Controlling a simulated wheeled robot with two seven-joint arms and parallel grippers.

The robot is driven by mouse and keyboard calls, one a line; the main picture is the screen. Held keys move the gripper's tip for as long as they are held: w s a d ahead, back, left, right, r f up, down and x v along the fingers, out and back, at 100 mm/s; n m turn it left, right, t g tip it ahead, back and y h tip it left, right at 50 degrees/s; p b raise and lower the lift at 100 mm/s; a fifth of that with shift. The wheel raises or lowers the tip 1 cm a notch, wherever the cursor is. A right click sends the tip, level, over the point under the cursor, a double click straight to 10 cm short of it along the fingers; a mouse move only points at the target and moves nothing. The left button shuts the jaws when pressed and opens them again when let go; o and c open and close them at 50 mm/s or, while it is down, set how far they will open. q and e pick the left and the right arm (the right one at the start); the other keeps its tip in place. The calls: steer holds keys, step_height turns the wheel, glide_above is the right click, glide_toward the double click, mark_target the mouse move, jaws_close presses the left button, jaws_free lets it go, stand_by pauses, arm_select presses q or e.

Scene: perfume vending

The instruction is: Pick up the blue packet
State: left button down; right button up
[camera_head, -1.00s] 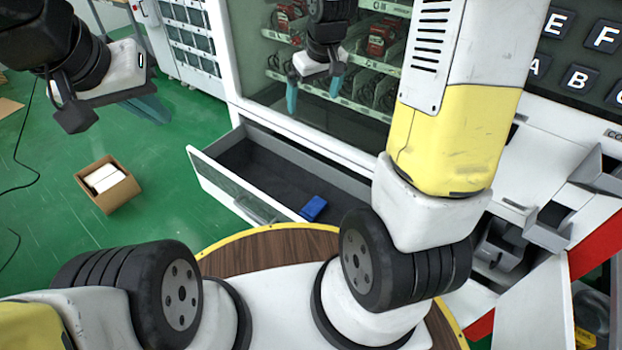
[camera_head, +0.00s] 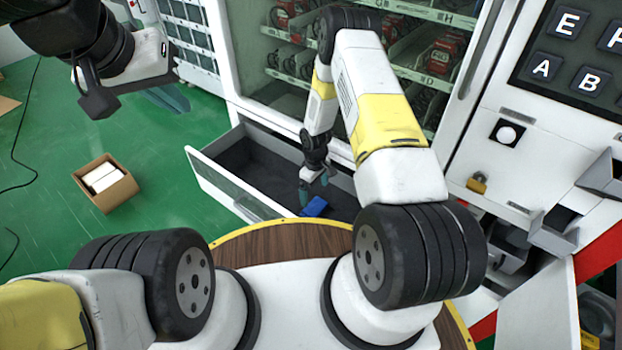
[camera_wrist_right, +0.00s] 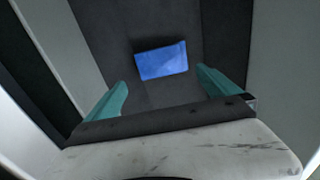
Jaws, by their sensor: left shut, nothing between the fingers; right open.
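The blue packet (camera_head: 314,206) lies on the dark floor of the open drawer (camera_head: 225,186), near its right end. In the right wrist view the blue packet (camera_wrist_right: 162,60) lies flat, ahead of and between the two teal fingertips. My right gripper (camera_head: 315,188) points down into the drawer just above the packet; its fingers (camera_wrist_right: 163,90) are open and apart from the packet. My left gripper (camera_head: 172,98) is at the upper left, away from the drawer, with its fingers shut and partly hidden behind its own wrist.
The vending machine with shelves of red goods (camera_head: 290,12) stands behind the drawer. A keypad panel (camera_head: 570,65) is at right. A cardboard box (camera_head: 105,184) with white contents sits on the green floor at left.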

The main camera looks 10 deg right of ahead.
mark_target(315, 206)
step_height(315, 206, down, 8)
steer(key=shift+d, duration=0.1)
steer(key=shift+s, duration=0.1)
steer(key=c, duration=1.3)
steer(key=shift+r, duration=0.1)
